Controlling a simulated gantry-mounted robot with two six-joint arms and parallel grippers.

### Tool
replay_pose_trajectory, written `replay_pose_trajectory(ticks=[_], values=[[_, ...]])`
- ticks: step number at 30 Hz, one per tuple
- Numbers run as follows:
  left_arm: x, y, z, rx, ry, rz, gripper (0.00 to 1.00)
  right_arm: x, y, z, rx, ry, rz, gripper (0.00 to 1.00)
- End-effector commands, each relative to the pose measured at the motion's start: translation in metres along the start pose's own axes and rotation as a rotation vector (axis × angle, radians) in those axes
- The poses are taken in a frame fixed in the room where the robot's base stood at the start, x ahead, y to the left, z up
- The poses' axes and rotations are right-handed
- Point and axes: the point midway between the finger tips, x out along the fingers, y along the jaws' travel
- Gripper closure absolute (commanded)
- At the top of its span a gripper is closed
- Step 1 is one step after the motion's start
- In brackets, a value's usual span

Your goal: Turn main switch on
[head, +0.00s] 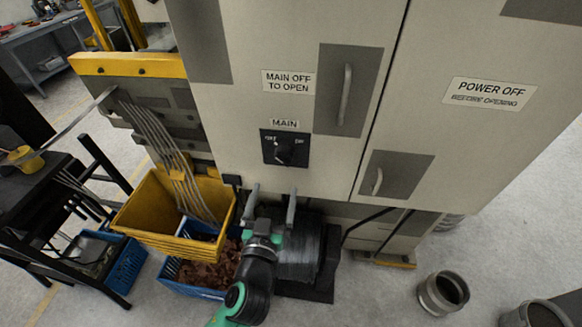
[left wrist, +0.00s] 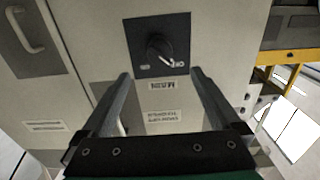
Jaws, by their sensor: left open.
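The main switch (head: 284,149) is a black square plate with a dark rotary knob, on the beige cabinet under a "MAIN" label. Small white markings flank the knob; I cannot tell for certain which one it points to. My left gripper (head: 273,190) is open and empty, just below the switch in the head view, its fingers spread and apart from the knob. In the left wrist view the switch (left wrist: 157,45) appears upside down beyond the two fingertips (left wrist: 160,74), roughly centred between them. My right gripper is not in view.
The cabinet (head: 240,110) has a door handle (head: 345,95) right of the switch and a lower handle (head: 377,181). A yellow bin (head: 150,205) and a blue crate (head: 172,284) with copper scraps stand below left. A metal pot (head: 443,294) stands on the floor at right.

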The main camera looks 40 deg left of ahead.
Motion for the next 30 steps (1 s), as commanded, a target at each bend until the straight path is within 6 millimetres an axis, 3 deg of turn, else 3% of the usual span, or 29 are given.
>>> replay_pose_trajectory(ticks=[5, 18, 23, 30], values=[[0.016, 0.000, -0.003, 0.000, 0.001, -0.003, 0.03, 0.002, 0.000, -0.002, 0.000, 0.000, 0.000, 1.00], [0.104, 0.000, -0.002, -0.001, 0.001, -0.002, 0.03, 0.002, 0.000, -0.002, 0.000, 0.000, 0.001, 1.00], [0.116, 0.000, -0.002, -0.001, 0.001, -0.001, 0.03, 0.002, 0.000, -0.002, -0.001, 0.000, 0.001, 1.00], [0.116, 0.000, -0.002, -0.001, 0.001, 0.000, 0.05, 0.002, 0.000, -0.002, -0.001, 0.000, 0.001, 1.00]])
